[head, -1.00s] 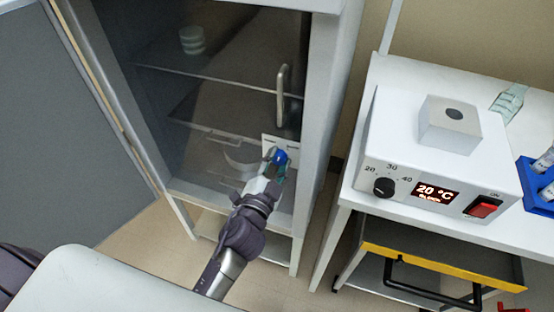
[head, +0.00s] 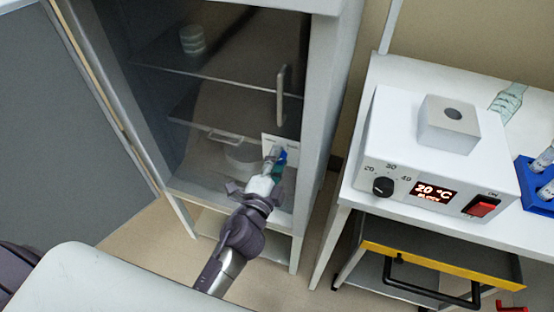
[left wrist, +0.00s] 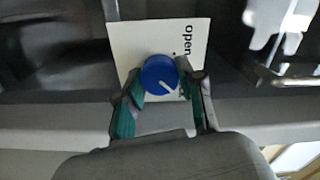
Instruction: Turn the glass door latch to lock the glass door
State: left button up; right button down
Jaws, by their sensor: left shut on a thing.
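The glass door (head: 225,110) of the grey cabinet is closed, with an upright handle (head: 281,95) near its right edge. The latch is a round blue knob (left wrist: 159,75) with a white pointer line, on a white plate (left wrist: 133,45) that reads "open". In the head view the knob (head: 282,157) is partly hidden by my left gripper (head: 274,165). In the left wrist view, the green-padded fingers of my left gripper (left wrist: 160,92) are on both sides of the knob, shut on it. The pointer line slants toward the lower right in that view. My right gripper is not in view.
A white table to the right bears a heater box (head: 435,160) with a dial and red switch, and a blue rack (head: 535,185) of tubes. A yellow-edged drawer (head: 440,270) is below it. Shelves inside the cabinet hold stacked dishes (head: 192,40).

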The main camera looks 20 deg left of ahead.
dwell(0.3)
pick_arm(q)
jog(key=o, duration=1.1)
jog(key=shift+o, duration=0.2)
jog(key=s, duration=0.7)
jog(key=shift+s, duration=0.25)
jog(key=shift+a, duration=0.1)
